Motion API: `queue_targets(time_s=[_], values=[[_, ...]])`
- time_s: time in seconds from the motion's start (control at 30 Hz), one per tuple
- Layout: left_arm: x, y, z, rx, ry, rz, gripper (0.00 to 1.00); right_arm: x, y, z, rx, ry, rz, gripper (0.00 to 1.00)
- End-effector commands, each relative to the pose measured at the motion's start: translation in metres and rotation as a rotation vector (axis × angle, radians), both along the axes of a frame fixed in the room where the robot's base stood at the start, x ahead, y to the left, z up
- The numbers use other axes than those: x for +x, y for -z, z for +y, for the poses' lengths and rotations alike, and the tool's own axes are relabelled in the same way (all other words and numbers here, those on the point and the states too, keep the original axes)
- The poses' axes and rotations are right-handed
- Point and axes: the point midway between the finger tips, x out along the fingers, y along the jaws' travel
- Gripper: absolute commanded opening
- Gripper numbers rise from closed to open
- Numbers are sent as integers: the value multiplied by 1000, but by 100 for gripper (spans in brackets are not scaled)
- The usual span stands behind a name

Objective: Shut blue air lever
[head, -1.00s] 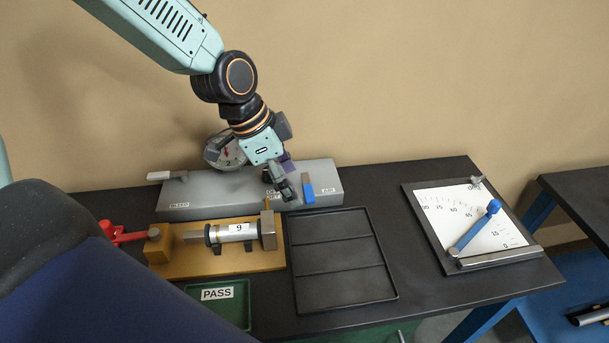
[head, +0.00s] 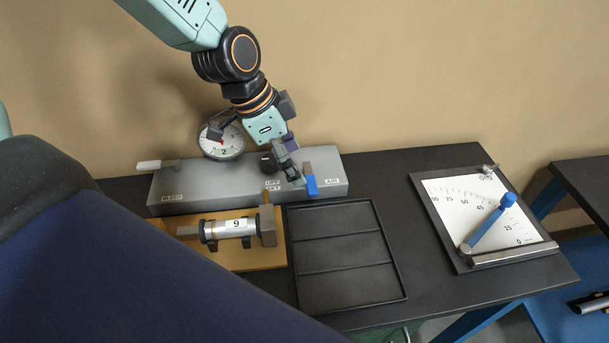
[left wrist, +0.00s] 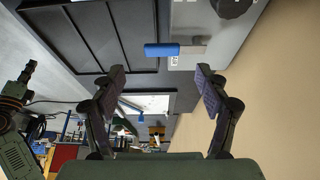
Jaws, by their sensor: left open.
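The blue air lever (head: 311,186) sits near the right end of the grey valve panel (head: 222,182), by the AIR label. Its blue handle points toward the front edge of the panel. My left gripper (head: 292,174) is just left of the lever in the head view, apart from it as far as I can tell. In the left wrist view my left gripper (left wrist: 160,76) is open and empty. The blue lever (left wrist: 161,50) shows there beyond the fingertips, roughly centred between them. My right gripper is not in view.
A round gauge (head: 221,140) stands behind the panel. A white-handled BLEED lever (head: 154,166) is at its left end. A numbered cylinder (head: 228,229) on a wooden fixture and an empty black tray (head: 347,303) lie in front. A dial board (head: 442,229) is to the right.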

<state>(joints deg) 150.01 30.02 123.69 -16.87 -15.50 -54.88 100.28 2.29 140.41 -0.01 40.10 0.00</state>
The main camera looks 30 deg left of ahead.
Motion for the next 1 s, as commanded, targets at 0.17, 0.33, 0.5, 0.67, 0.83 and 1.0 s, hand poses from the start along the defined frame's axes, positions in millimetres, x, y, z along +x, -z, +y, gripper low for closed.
queue_targets(time_s=[0.17,0.33,0.5,0.67,0.83,1.0], values=[[5,22,-5,5,0,1,75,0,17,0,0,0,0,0],[10,38,-10,4,-1,0,75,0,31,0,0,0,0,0],[14,50,-13,4,-1,0,75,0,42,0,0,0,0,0],[17,54,-15,3,0,-1,75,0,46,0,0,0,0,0],[17,55,-16,2,-1,-2,75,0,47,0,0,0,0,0],[17,54,-16,2,-1,-2,75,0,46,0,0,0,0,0]])
